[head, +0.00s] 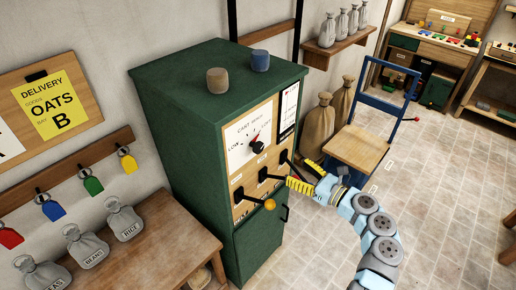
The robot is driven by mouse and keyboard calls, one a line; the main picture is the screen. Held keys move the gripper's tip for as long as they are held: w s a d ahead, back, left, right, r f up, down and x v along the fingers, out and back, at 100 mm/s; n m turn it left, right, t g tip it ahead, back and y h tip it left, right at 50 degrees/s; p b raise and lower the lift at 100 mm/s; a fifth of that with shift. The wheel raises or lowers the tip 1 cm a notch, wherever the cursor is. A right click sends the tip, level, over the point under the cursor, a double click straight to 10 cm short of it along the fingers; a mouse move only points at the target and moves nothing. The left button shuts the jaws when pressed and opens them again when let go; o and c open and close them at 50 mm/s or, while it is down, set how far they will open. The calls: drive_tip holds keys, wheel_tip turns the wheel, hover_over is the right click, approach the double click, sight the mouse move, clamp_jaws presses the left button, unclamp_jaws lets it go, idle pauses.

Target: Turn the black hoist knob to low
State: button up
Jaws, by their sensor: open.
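The black hoist knob (257,147) sits on the white dial plate (242,139) on the front of a green cabinet (190,130). A red mark by the knob points roughly upward. The word at the dial's left end appears to be LOW; the other labels are small and hard to read. My gripper (299,174) has yellow fingers, spread open and empty. It is to the right of and below the knob, beside the black levers, and apart from the knob.
Black levers (264,175) stick out below the dial, one with an orange ball (269,204). A blue cart (357,150) stands behind my arm, with sacks (318,127) by the wall. A wooden bench (160,255) stands at left. The floor at right is clear.

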sight(260, 150)
drive_tip(key=x, duration=1.2)
drive_tip(key=shift+f+b+x, duration=0.2)
drive_tip(key=shift+b+x, duration=0.25)
drive_tip(key=shift+x, duration=1.05)
drive_tip(key=shift+b+x, duration=0.35)
drive_tip(key=shift+x, duration=0.5)
drive_tip(key=shift+r, duration=0.15)
drive_tip(key=c, duration=1.2)
